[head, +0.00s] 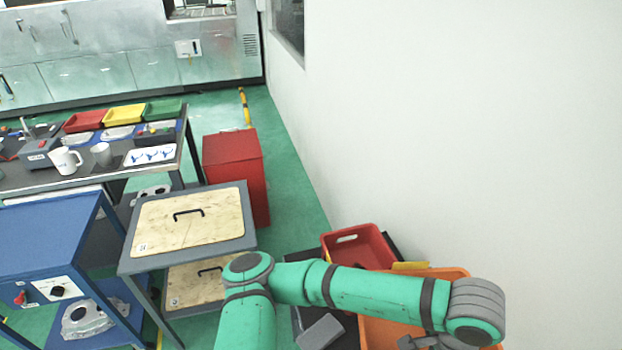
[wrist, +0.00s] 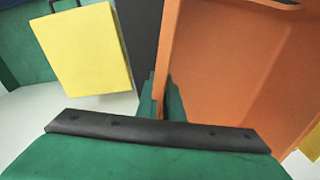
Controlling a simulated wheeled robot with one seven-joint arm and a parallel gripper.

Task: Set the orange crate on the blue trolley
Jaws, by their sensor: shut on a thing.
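The orange crate (head: 376,334) is at the bottom right of the head view, beside the white wall and partly hidden by my arm. In the wrist view its orange wall (wrist: 215,60) fills the right side. My gripper (wrist: 160,98) is shut on the edge of that wall; in the head view the gripper (head: 428,343) shows only partly at the bottom edge. The blue trolley (head: 45,230), with a flat top and a lower shelf, stands at the left; the visible part of its top is bare. A metal casting (head: 88,316) lies on its lower shelf.
A grey rack with wooden boards (head: 190,222) stands between the trolley and my arm. A red crate (head: 358,247) lies behind the orange one. A red cabinet (head: 236,170) and a laden bench (head: 85,178) stand farther back. Green floor shows along the wall.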

